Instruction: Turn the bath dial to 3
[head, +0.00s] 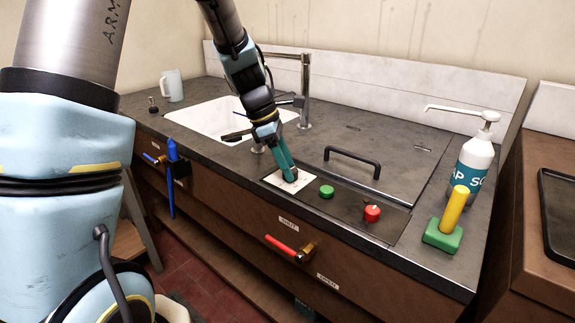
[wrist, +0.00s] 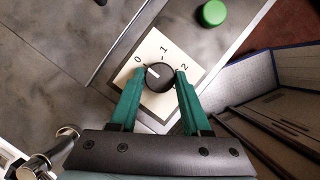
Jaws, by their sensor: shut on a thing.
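The bath dial is a black knob (wrist: 159,77) on a square white plate (wrist: 153,48), seen in the wrist view. The marks 0, 1 and 2 show around it; no 3 is visible, and my fingers cover part of the plate. The knob's white pointer line is on its upper left, toward the 0. My gripper (wrist: 158,84) has its two green fingers on either side of the knob and is shut on it. In the head view my gripper (head: 289,178) comes down from above onto the white plate (head: 272,179), hiding most of the knob.
A green button (head: 326,191) and a red knob (head: 372,212) lie right of the dial on the same panel. Behind are a lid with a black handle (head: 352,160), a white sink (head: 205,119) and a tap (head: 305,90). A soap bottle (head: 476,160) and yellow-handled green block (head: 443,236) stand at right.

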